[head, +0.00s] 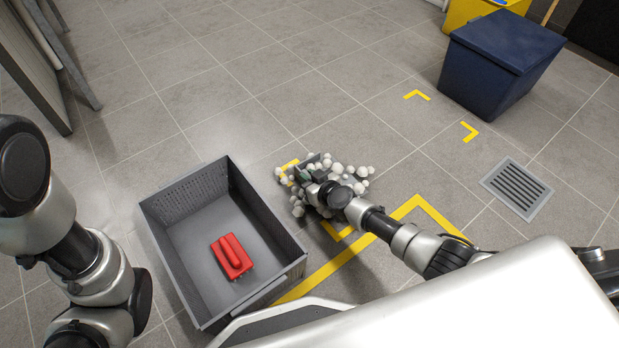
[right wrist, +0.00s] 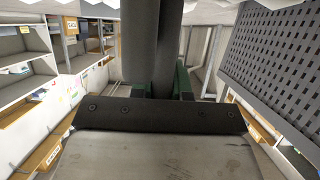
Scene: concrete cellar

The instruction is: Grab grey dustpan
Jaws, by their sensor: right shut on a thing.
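My right gripper (head: 311,186) is low over the floor, just right of the grey crate, amid a cluster of white balls (head: 348,170). In the right wrist view its green-edged jaws (right wrist: 164,82) are shut on a dark grey bar, which I take for the handle of the grey dustpan (right wrist: 153,42). In the head view the dustpan is mostly hidden by the gripper and the balls, so its outline and whether it touches the floor cannot be told. My left arm shows at the left edge of the head view; its gripper does not show.
A grey open crate (head: 185,278) stands left of the gripper with a red brush-like block (head: 231,256) inside. Yellow tape (head: 345,262) marks the floor. A dark blue bin (head: 497,70) and a floor grate (head: 516,188) are to the right. The floor beyond the crate is clear.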

